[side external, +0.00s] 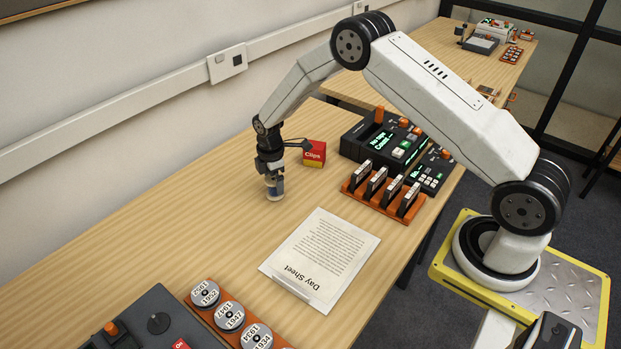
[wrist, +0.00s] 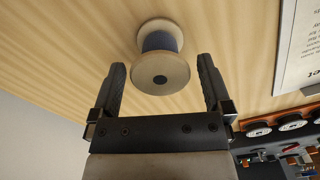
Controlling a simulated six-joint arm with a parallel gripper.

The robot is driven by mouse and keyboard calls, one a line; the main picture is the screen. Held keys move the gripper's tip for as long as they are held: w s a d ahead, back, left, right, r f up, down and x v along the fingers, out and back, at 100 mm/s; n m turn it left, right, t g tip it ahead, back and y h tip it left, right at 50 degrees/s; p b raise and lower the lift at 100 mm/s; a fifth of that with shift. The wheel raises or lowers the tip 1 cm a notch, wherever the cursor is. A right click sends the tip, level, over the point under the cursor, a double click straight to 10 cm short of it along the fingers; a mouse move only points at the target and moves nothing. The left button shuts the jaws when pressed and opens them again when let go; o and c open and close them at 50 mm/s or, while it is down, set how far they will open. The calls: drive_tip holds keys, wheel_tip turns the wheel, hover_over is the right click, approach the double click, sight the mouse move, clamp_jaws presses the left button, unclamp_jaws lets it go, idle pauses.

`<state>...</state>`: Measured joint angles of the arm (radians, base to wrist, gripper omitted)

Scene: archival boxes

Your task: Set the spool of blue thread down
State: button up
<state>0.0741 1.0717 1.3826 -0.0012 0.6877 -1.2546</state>
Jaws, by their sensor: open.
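The spool of blue thread (wrist: 160,57) has pale round flanges and a dark blue winding. In the wrist view it is on the wooden table, centred ahead of my gripper (wrist: 162,82), whose two dark fingers are spread apart with a gap on each side of it. In the side view my gripper (side external: 274,180) points down low over the table, with the spool (side external: 274,190) between or just below the fingertips. The spool appears upright on the table; whether any finger touches it I cannot tell.
A red Clips box (side external: 314,154) stands close behind my gripper. A Day Sheet paper (side external: 322,258) lies to the front right. An orange rack (side external: 383,194) of cartridges and a dark console (side external: 385,140) are to the right. Labelled reels in an orange tray (side external: 203,307) are at the front. Bare table lies left.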

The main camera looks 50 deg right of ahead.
sight(273, 179)
wheel_tip(273, 179, up, 9)
drive_tip(key=shift+f, duration=0.1)
idle(0.3)
idle(0.4)
drive_tip(key=shift+s+r, duration=0.25)
drive_tip(key=shift+r, duration=0.1)
drive_tip(key=s+a+r+m+t, duration=0.1)
drive_tip(key=s+m, duration=0.5)
drive_tip(key=s, duration=0.6)
drive_tip(key=s+a+r+m+t, duration=0.1)
drive_tip(key=s+a+r+m, duration=0.2)
drive_tip(key=s, duration=0.9)
wheel_tip(273, 179, up, 4)
drive_tip(key=m, duration=0.4)
drive_tip(key=shift+s+f+m+t, duration=0.2)
drive_tip(key=shift+m+t, duration=0.1)
